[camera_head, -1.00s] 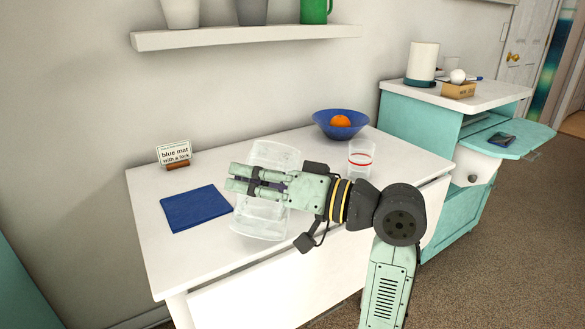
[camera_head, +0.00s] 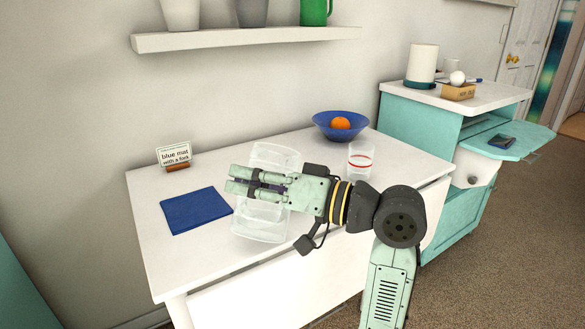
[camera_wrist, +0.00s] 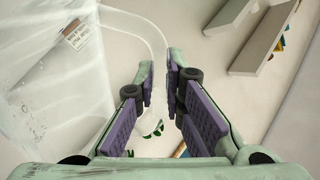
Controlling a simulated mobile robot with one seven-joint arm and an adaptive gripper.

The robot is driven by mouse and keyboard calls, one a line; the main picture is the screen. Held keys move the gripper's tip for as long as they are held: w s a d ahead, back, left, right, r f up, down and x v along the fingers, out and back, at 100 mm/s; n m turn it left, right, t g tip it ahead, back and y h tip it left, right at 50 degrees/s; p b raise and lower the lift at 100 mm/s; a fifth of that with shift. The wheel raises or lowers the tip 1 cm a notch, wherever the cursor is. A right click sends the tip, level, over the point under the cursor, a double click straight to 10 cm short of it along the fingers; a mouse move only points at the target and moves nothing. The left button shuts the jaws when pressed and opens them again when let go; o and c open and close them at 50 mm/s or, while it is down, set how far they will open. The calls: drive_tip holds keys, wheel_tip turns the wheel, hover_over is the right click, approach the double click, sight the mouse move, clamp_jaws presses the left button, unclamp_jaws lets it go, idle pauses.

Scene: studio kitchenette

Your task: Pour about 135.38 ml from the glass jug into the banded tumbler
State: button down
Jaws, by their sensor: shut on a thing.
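The clear glass jug (camera_head: 260,223) is in the middle of the head view, partly hidden behind my gripper (camera_head: 236,181). In the wrist view the jug (camera_wrist: 45,90) fills the left side, and its curved handle runs down between my fingers (camera_wrist: 160,85). My gripper is shut on the jug's handle. The water level cannot be made out. The banded tumbler (camera_head: 361,161), clear with a red band, stands upright on the white table, right of the jug and apart from it, just behind my wrist. I see no stream between them.
On the white table (camera_head: 180,262), a blue mat (camera_head: 195,209) lies left of the jug. A small sign (camera_head: 174,155) stands behind the mat. A blue bowl (camera_head: 325,127) with an orange (camera_head: 341,123) stands behind the tumbler. A shelf (camera_head: 250,35) hangs above.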

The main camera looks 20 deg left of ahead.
sight(235, 222)
idle(0.6)
drive_tip(key=s+f+n+b, duration=0.4)
drive_tip(key=f+n+b, duration=0.2)
drive_tip(key=b, duration=0.5)
drive_tip(key=shift+s+a+f+n, duration=0.15)
drive_tip(key=shift+s+f+n, duration=0.25)
drive_tip(key=shift+n, duration=0.4)
drive_tip(key=shift+r, duration=0.1)
